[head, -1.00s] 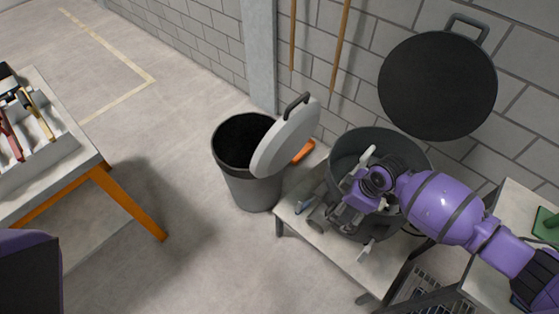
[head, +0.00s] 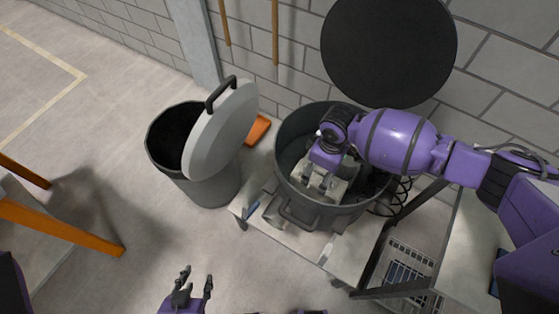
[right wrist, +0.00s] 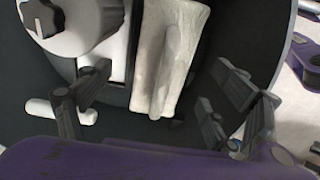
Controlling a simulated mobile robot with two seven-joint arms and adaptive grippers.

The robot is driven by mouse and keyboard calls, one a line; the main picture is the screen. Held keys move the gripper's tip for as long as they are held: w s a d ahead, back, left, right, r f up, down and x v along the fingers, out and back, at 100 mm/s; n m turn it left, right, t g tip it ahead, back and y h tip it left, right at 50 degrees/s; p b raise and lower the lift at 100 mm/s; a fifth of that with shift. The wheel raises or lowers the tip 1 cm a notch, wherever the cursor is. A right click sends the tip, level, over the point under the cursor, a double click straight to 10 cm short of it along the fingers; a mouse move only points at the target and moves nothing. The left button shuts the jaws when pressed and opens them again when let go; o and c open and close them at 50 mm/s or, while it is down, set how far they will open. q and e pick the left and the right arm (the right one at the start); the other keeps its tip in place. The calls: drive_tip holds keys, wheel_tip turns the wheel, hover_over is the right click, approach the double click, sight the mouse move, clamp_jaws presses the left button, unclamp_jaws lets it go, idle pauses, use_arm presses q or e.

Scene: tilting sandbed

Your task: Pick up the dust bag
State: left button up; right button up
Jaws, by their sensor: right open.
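The dust bag (right wrist: 174,50) is a pale beige, wrinkled upright pouch in the right wrist view, inside a dark round drum. My right gripper (right wrist: 160,108) is open, with fingers to the left and right of the bag and not closed on it. In the head view, my right gripper (head: 322,178) reaches down into the open grey drum (head: 283,150); the arm and hand partly hide what lies inside. My left gripper (head: 195,283) is at the bottom edge of the head view, fingers spread and empty, over the floor.
A round knob part (right wrist: 75,22) sits left of the bag inside the drum. The raised black lid (head: 388,50) stands behind the drum. A grey bin (head: 205,180) with a tilted lid (head: 220,130) is to its left. The drum stands on a low bench (head: 345,262).

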sight(320, 179)
drive_tip(key=f, duration=0.5)
drive_tip(key=f+b, duration=0.1)
drive_tip(key=f, duration=0.1)
drive_tip(key=shift+s+a+f, duration=0.1)
drive_tip(key=shift+a+f, duration=0.15)
drive_tip(key=shift+f, duration=0.05)
drive_tip(key=c, duration=1.9)
drive_tip(key=shift+r, duration=0.1)
clamp_jaws()
drive_tip(key=shift+r, duration=0.1)
